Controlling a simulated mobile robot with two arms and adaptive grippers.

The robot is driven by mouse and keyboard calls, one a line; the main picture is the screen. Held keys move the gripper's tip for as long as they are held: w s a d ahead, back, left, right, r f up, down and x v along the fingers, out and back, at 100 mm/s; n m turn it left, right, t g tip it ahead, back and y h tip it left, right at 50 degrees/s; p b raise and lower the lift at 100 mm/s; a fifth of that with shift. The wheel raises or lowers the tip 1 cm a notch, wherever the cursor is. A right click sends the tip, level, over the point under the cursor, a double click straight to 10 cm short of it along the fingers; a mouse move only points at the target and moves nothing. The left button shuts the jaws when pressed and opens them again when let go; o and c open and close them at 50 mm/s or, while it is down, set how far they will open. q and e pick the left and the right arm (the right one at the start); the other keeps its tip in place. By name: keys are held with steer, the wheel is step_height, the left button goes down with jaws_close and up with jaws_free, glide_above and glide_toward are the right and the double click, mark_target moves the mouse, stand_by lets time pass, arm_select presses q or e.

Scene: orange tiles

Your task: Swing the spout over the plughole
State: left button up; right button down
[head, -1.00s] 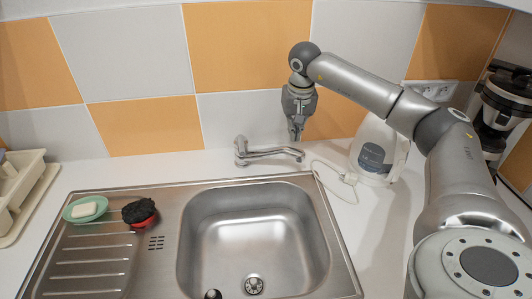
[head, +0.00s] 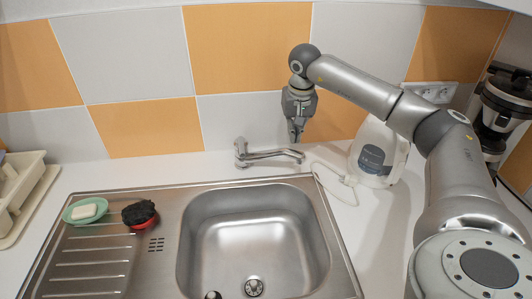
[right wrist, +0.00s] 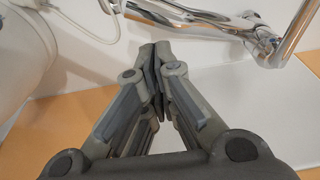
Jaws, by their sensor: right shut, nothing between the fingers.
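The chrome tap stands on the counter behind the sink, and its spout (head: 275,154) points right, along the sink's back edge. The spout also shows at the top of the right wrist view (right wrist: 190,22). The plughole (head: 254,287) is at the front of the sink basin (head: 255,235). My right gripper (head: 295,138) points down just behind and above the spout's tip. Its fingers are shut and empty in the right wrist view (right wrist: 156,60), apart from the spout in that picture. My left gripper is not in view.
A white kettle (head: 376,155) with a cord (head: 338,178) stands right of the tap. A coffee maker (head: 503,105) is at the far right. A soap dish (head: 84,211) and a dark scrubber (head: 138,212) lie on the drainer. The basin is clear.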

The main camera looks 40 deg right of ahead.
step_height(320, 180, down, 4)
steer(key=shift+f+b, duration=0.2)
steer(key=shift+b, duration=0.95)
steer(key=shift+s+a+p, duration=0.7)
steer(key=shift+a+p, duration=0.15)
steer(key=shift+a, duration=6.35)
step_height(320, 180, up, 9)
steer(key=d+p, duration=0.1)
steer(key=p, duration=0.4)
steer(key=shift+s+d, duration=0.2)
steer(key=shift+s, duration=0.15)
